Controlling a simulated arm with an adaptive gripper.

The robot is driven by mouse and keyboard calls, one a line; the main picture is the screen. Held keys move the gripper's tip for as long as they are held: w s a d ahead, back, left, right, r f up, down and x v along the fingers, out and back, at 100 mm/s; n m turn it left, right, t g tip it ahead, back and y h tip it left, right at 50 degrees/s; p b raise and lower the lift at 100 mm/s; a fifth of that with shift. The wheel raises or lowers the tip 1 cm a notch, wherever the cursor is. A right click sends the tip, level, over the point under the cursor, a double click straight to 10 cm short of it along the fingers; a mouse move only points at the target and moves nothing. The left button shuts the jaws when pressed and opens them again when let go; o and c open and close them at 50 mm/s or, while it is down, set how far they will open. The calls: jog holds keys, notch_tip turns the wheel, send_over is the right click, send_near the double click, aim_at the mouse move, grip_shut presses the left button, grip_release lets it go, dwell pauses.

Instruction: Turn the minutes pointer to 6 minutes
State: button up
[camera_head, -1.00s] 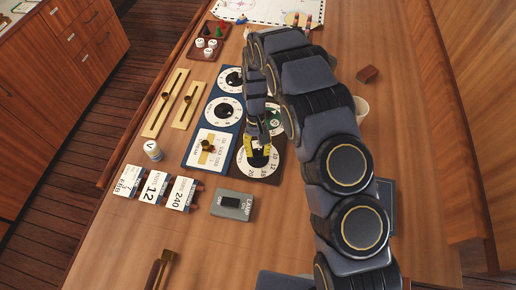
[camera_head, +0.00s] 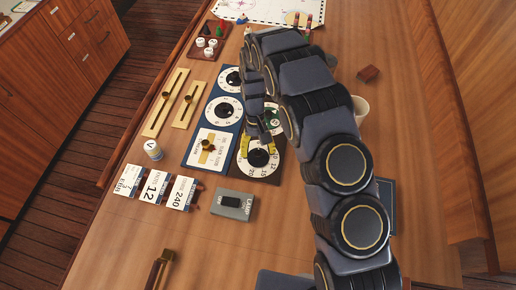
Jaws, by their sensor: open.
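The round white dial (camera_head: 258,170) with numbers such as 12, 16 and 20 sits on a dark panel near the middle of the table. It has a dark knob at its centre and a yellow band on its upper part. Which way its pointer faces is too small to tell. My gripper (camera_head: 266,138) is open, pointing down just above the upper edge of this dial, with no object seen between the fingers. It partly hides the dial's upper side and a green-and-white dial (camera_head: 273,118) behind it.
Beside it stand a blue panel with white dials (camera_head: 222,112) and a brass-knob plate (camera_head: 209,148). Brass sliders (camera_head: 185,103) lie to the left. Number cards (camera_head: 154,187) and a grey lamp switch box (camera_head: 232,205) lie in front. A white cup (camera_head: 361,107) stands right of my arm.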

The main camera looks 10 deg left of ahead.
jog(key=shift+r, duration=0.15)
jog(key=v, duration=1.1)
jog(key=shift+w+r, duration=0.2)
jog(key=shift+r, duration=0.1)
jog(key=s+d+r+m+t, duration=0.1)
jog(key=s+d+r, duration=0.4)
jog(key=d+r, duration=0.2)
jog(key=s+d+r+m, duration=0.2)
jog(key=s+d+r, duration=0.2)
jog(key=d+r, duration=0.35)
jog(key=s+d+r, duration=0.1)
jog(key=s+d, duration=0.1)
jog(key=s, duration=0.7)
jog(key=s+d+r+m+t+y, duration=0.1)
jog(key=s+d, duration=0.2)
jog(key=s, duration=0.7)
jog(key=shift+d+y, duration=0.3)
